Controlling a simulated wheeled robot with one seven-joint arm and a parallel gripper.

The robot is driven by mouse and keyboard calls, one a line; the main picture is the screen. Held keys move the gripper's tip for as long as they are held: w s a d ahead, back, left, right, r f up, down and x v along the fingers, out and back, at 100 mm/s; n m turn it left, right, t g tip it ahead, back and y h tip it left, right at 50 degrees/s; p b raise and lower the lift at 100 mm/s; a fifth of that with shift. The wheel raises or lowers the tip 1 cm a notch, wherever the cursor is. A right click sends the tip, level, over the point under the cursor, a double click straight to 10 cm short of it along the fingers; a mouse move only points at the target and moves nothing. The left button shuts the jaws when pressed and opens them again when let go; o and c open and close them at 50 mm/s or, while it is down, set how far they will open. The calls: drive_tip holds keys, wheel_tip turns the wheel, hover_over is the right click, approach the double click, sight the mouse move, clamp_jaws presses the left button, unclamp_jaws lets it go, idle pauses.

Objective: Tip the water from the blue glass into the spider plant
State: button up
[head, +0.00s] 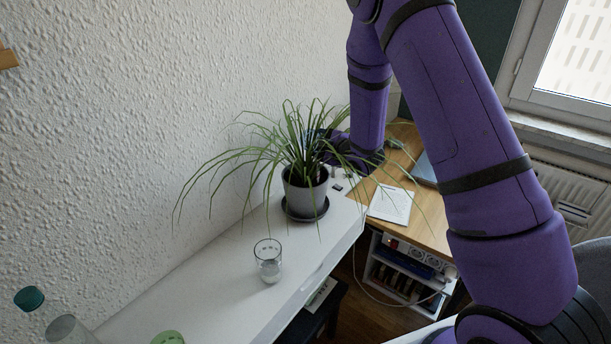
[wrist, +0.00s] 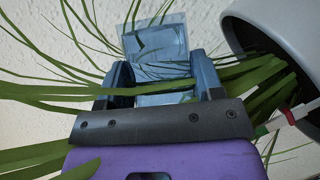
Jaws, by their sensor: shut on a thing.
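The spider plant (head: 305,150) stands in a grey pot (head: 304,196) on a dark saucer, at the far end of the white piano top. In the wrist view, its pot (wrist: 262,22) fills the upper right and leaves cross the picture. My gripper (wrist: 163,78) is shut on the blue glass (wrist: 155,45), a see-through bluish tumbler between its two fingers, close beside the pot rim. In the head view, leaves largely hide the gripper and the glass among the foliage. I cannot make out the water or the exact tilt of the glass.
A clear glass (head: 268,262) stands on the white top (head: 205,295) in front of the plant. A bottle with a teal cap (head: 29,298) and a green thing (head: 168,338) are nearer, at the lower left. White paper (head: 391,205) lies on the wooden desk. The textured wall is close behind.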

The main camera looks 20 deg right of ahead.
drive_tip(key=shift+a+f+n+t+h, duration=0.15)
drive_tip(key=shift+f+n+t, duration=0.15)
drive_tip(key=shift+n, duration=0.35)
drive_tip(key=shift+d+f+n+t+h, duration=0.1)
drive_tip(key=shift+f+n+t+h, duration=0.15)
drive_tip(key=shift+n, duration=0.4)
idle(0.7)
drive_tip(key=shift+s+a+r+n+t+p, duration=0.2)
drive_tip(key=shift+r+n+t+p, duration=0.15)
drive_tip(key=shift+r+n, duration=0.25)
idle(1.8)
drive_tip(key=shift+f+n+t+p, duration=0.3)
drive_tip(key=shift+f+n+t, duration=0.1)
drive_tip(key=shift+n, duration=0.3)
idle(1.2)
